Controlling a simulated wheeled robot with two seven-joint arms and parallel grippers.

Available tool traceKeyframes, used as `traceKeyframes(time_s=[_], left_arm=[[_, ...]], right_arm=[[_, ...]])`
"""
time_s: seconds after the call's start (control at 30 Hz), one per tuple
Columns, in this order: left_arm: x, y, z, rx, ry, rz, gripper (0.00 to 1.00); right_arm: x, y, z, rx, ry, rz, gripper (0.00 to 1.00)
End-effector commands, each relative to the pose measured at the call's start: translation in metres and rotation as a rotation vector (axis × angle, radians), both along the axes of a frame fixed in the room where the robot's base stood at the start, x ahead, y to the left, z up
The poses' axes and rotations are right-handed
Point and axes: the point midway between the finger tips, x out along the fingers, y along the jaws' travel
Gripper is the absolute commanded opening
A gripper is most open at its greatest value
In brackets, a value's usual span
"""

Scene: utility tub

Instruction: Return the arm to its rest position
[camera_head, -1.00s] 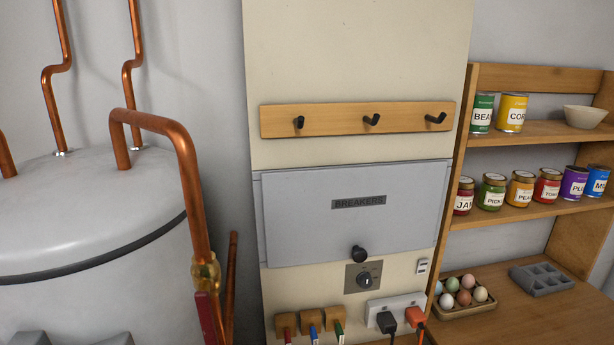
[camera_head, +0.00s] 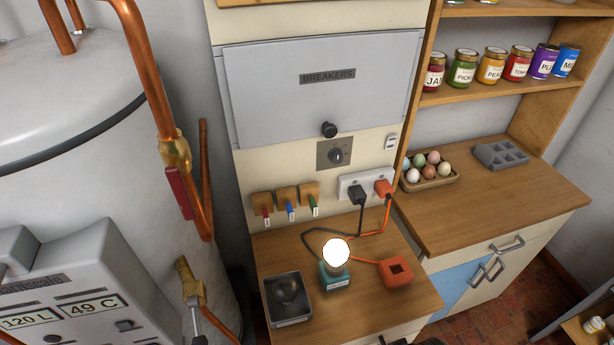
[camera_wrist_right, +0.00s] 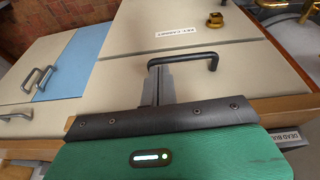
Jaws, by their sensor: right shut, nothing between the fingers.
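My right gripper (camera_wrist_right: 158,84) shows in the right wrist view, its fingers together and empty. The fingers overlap one end of a dark bar handle (camera_wrist_right: 205,54) on a cream cabinet front in the picture; I cannot tell whether they touch it. The green body of my wrist fills the bottom of that view. Neither gripper can be made out in the head view, and my left gripper is not in view.
A wooden counter (camera_head: 408,302) carries a lit lamp (camera_head: 336,255), a grey tray (camera_head: 288,300) and an orange block (camera_head: 396,272). The breaker panel (camera_head: 290,105) stands behind. A tank (camera_head: 60,110) with copper pipes is at left; shelves with cans are at right.

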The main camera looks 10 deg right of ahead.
Motion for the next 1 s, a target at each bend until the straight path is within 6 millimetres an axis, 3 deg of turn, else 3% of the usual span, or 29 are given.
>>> traceKeyframes(time_s=[0.27,0.47,0.7,1.0], left_arm=[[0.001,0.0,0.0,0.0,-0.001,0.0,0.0],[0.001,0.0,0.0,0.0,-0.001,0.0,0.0],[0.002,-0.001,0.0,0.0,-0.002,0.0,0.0],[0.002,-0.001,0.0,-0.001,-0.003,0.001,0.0]], right_arm=[[0.005,0.002,-0.11,-0.003,0.043,0.007,0.0],[-0.01,0.001,-0.199,-0.006,0.071,0.013,0.0],[-0.054,-0.006,-0.3,-0.011,0.112,0.022,0.0],[-0.14,-0.021,-0.395,-0.018,0.161,0.034,0.0]])
